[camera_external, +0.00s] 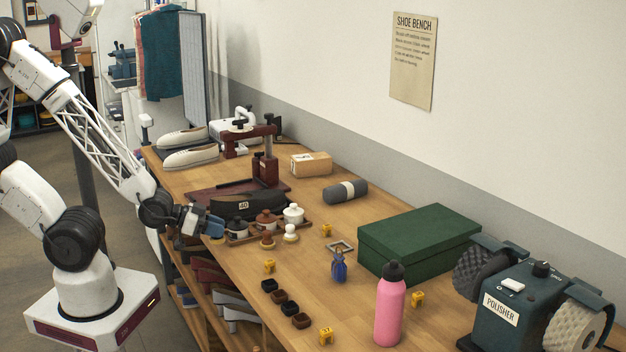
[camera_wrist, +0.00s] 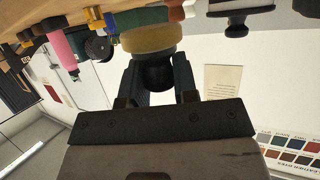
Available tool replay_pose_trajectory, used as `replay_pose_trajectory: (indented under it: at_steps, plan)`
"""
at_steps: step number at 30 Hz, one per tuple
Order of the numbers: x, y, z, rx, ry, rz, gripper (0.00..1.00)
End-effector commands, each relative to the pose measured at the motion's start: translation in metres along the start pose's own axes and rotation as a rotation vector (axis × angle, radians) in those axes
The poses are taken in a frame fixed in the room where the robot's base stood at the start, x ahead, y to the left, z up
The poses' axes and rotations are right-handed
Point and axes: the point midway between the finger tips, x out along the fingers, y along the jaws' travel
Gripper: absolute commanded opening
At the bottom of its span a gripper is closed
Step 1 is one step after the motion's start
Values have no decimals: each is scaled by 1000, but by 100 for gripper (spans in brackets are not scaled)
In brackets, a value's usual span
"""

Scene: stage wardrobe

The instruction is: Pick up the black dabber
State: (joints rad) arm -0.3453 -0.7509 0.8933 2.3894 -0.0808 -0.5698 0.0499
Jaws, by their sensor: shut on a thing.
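My gripper (camera_wrist: 155,82) is shut on the black dabber (camera_wrist: 156,74), seen in the wrist view. Its dark knob sits between the two fingers, and its pale yellow pad (camera_wrist: 150,38) points away from the palm. In the external view my gripper (camera_external: 214,228) is at the left edge of the bench, beside the pot tray.
A black pot (camera_external: 237,227), a brown pot (camera_external: 265,219) and a white pot (camera_external: 293,213) stand in a wooden tray close to my gripper. A dark red press (camera_external: 267,170) is behind. A blue bottle (camera_external: 339,268), pink bottle (camera_external: 390,310) and green box (camera_external: 420,240) are farther right.

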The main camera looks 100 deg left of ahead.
Motion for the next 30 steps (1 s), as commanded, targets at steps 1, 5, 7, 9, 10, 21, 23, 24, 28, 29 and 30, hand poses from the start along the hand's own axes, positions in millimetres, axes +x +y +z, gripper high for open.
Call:
replay_pose_trajectory:
  at_steps: [1, 5, 7, 9, 10, 21, 23, 24, 28, 29, 30]
  plan:
    - [-10, 0, 2, 0, 2, 0, 5]
    - [-31, -1, 9, 0, 2, 0, 5]
    - [-42, -2, 12, 0, 2, 0, 5]
    - [-52, -2, 15, 0, 2, 0, 5]
    - [-57, -3, 17, 0, 2, 0, 5]
    - [-76, -4, 23, 0, 1, 0, 5]
    - [-78, -4, 24, 0, 0, 0, 5]
    - [-79, -4, 24, 0, 1, 0, 5]
    - [-82, -4, 25, 0, 1, 0, 5]
    - [-82, -4, 25, 0, 0, 0, 5]
    - [-82, -4, 26, 0, 0, 0, 5]
